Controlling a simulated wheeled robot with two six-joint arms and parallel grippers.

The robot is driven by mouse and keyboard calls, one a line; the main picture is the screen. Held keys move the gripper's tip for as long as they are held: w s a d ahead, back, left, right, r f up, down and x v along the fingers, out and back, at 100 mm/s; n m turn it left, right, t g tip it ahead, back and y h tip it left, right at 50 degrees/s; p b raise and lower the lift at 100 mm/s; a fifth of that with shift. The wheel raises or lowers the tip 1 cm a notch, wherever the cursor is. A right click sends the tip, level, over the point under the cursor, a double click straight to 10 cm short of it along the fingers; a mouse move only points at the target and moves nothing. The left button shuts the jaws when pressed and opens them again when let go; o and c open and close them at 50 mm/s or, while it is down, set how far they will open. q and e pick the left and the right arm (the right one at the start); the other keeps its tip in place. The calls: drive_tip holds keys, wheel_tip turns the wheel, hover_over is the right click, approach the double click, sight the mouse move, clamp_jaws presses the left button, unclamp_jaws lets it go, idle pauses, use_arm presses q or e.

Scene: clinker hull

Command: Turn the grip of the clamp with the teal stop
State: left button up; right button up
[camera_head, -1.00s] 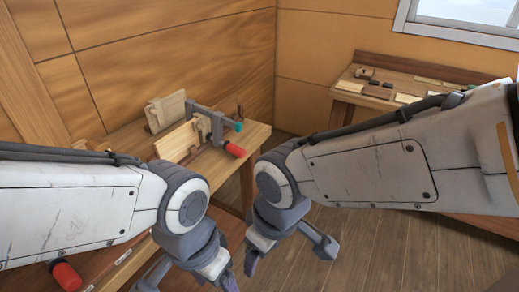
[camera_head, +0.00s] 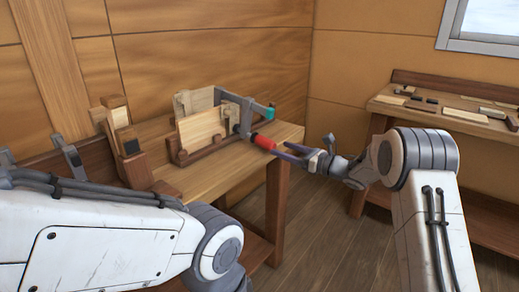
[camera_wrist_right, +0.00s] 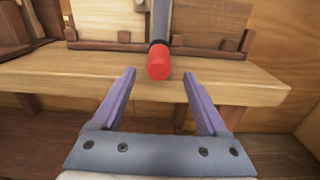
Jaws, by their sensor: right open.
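The clamp (camera_head: 249,103) has a grey bar, a teal stop (camera_head: 270,114) at its end and a red grip (camera_head: 264,142). It is set on the wooden boards at the right end of the bench. My right gripper (camera_head: 284,152) is just right of the red grip. In the right wrist view the red grip (camera_wrist_right: 159,62) lies ahead of and between the open, empty fingers (camera_wrist_right: 160,84), pointing toward me. My left arm (camera_head: 110,240) comes in from the left, and its gripper is out of view.
The boards (camera_head: 202,128) stand in a wooden holder on the bench (camera_head: 240,165). Wooden blocks and more clamps (camera_head: 72,160) are at the left. A second bench (camera_head: 440,112) with small parts stands at the right. The floor between the benches is clear.

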sight(260, 141)
drive_tip(key=p+x, duration=0.1)
drive_tip(key=x, duration=0.9)
drive_tip(key=shift+a, duration=0.15)
drive_tip(key=shift+c, duration=0.3)
clamp_jaws()
drive_tip(key=shift+f+m+b, duration=0.1)
drive_tip(key=shift+m+b, duration=0.5)
drive_tip(key=shift+b, duration=0.05)
drive_tip(key=shift+m+g, duration=0.3)
drive_tip(key=shift+m, duration=0.1)
drive_tip(key=m+b, duration=0.1)
drive_tip(key=m, duration=0.1)
drive_tip(key=shift+s+m+y, duration=0.1)
drive_tip(key=shift+m+y, duration=0.3)
